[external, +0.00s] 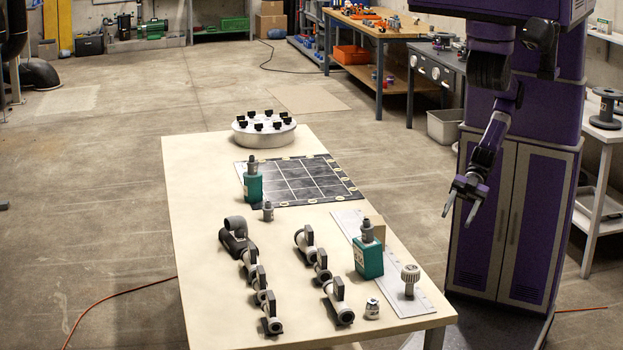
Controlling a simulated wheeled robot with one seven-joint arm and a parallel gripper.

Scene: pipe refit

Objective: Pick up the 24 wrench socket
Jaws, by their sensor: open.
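I cannot tell which piece is the 24 wrench socket, as the markings are too small to read. One dark grey socket-like piece (367,231) stands upright on a teal block (368,262) at the table's right. Another (252,166) stands on a second teal block (253,188) at the corner of the black grid mat. A small grey piece (268,212) stands beside that block, and a short silver piece (372,309) stands near the front. My gripper (458,219) is open and empty, pointing down beyond the table's right edge, apart from everything.
The table's left side is clear.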

